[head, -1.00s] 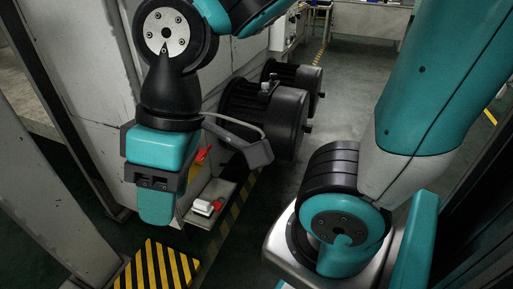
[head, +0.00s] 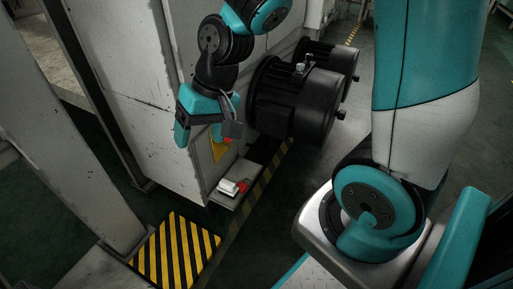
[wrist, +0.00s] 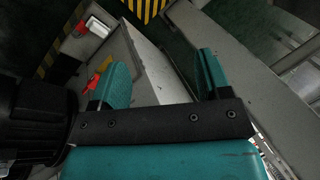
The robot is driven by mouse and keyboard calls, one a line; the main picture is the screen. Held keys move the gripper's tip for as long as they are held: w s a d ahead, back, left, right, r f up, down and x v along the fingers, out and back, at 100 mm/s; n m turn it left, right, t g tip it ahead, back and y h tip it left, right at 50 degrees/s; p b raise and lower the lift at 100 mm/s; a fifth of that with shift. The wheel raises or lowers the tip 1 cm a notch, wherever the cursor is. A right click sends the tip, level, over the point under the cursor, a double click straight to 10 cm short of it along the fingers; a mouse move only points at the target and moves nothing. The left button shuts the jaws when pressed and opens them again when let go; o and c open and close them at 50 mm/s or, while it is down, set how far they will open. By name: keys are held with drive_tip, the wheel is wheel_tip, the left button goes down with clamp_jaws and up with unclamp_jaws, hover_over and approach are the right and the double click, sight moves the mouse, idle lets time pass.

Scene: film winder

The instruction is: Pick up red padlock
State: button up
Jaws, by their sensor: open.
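A small red piece (head: 241,186), which looks like the padlock, sits at the right end of a white block (head: 229,187) on a low ledge. It also shows in the wrist view (wrist: 81,28) at the upper left. A second red piece (head: 226,139) is on the yellow plate (head: 219,148) on the cabinet side, and shows in the wrist view (wrist: 91,84) beside my left finger. Shape details are too small to tell. My gripper (head: 190,118) is above the ledge, near the cabinet face, apart from both red pieces. Its fingers (wrist: 163,62) are open and empty.
The pale cabinet (head: 140,90) stands left of the ledge. Large black drums (head: 295,100) are right of my gripper. A yellow-black striped plate (head: 175,250) lies in front. A grey post (head: 70,150) stands at left. The floor beyond the drums looks clear.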

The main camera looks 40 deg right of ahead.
drive_tip(key=w+d+f+m, duration=0.5)
drive_tip(key=d+f+m, duration=0.1)
drive_tip(key=d+f, duration=0.25)
drive_tip(key=m+t+h+p, duration=0.1)
drive_tip(key=m+h+p, duration=0.15)
drive_tip(key=m, duration=0.45)
hover_over(246, 179)
drive_tip(key=s, duration=0.6)
wheel_tip(246, 179, down, 13)
drive_tip(key=shift+w+d+b, duration=0.25)
drive_tip(key=shift+b, duration=0.2)
drive_tip(key=shift+r, duration=0.1)
drive_tip(key=b+x, duration=0.7)
drive_tip(key=x, duration=1)
drive_tip(key=shift+w+d, duration=0.15)
drive_tip(key=shift+w, duration=0.05)
drive_tip(key=c, duration=1)
drive_tip(key=o, duration=1)
